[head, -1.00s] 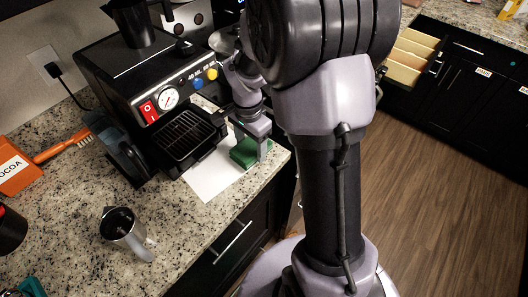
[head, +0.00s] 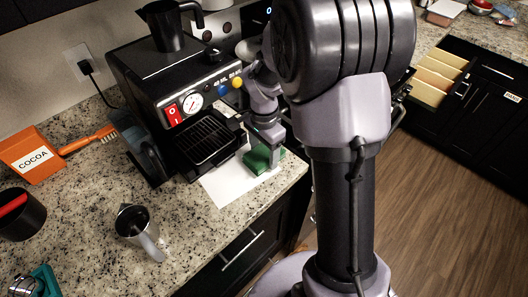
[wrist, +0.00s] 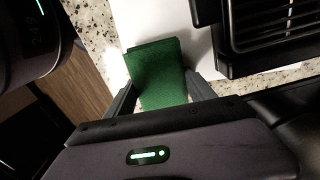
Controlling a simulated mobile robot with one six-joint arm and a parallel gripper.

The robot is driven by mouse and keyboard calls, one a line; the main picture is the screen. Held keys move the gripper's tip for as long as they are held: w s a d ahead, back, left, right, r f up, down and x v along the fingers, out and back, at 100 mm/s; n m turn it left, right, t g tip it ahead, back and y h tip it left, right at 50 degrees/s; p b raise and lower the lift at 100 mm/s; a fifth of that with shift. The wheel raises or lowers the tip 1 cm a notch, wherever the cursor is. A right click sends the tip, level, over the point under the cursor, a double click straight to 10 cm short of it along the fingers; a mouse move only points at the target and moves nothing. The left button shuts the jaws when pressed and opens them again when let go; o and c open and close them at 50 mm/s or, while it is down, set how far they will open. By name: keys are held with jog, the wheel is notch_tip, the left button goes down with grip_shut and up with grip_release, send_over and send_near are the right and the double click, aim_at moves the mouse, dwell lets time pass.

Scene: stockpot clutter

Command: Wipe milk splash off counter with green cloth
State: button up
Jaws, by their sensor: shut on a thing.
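The green cloth (head: 258,159) is a folded block at the counter's front edge, beside the espresso machine. It also shows in the wrist view (wrist: 156,70), between the two fingers. My gripper (head: 263,158) is shut on the green cloth and points down at the counter; in the wrist view its fingers (wrist: 162,101) press on both sides of the cloth. A flat white patch (head: 226,184), which looks like the milk splash, lies on the speckled counter under and beside the cloth. The cloth and gripper hide part of it. I cannot tell whether the cloth touches the patch.
The black espresso machine (head: 168,85) with its drip tray (head: 209,140) stands close behind my gripper. An orange cocoa box (head: 30,157) and a black bin (head: 18,214) are farther left. Counter between is clear.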

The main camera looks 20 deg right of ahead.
aim_at(274, 171)
jog(key=shift+f+b, duration=0.6)
jog(key=shift+f, duration=0.15)
jog(key=shift+s+d+r+b, duration=0.1)
jog(key=shift+s+d, duration=0.1)
jog(key=shift+s, duration=0.4)
jog(key=shift+s+d+b, duration=0.1)
jog(key=shift+s+d, duration=0.15)
jog(key=shift+s, duration=0.35)
jog(key=shift+s+d+r+b, duration=0.1)
jog(key=shift+s+d, duration=0.1)
jog(key=shift+s, duration=0.4)
jog(key=shift+s+f, duration=0.1)
jog(key=shift+f, duration=0.15)
jog(key=shift+r, duration=0.1)
jog(key=shift+w+a, duration=0.35)
jog(key=shift+w, duration=0.5)
jog(key=shift+w+a, duration=0.3)
jog(key=shift+w, duration=0.55)
jog(key=shift+f, duration=0.2)
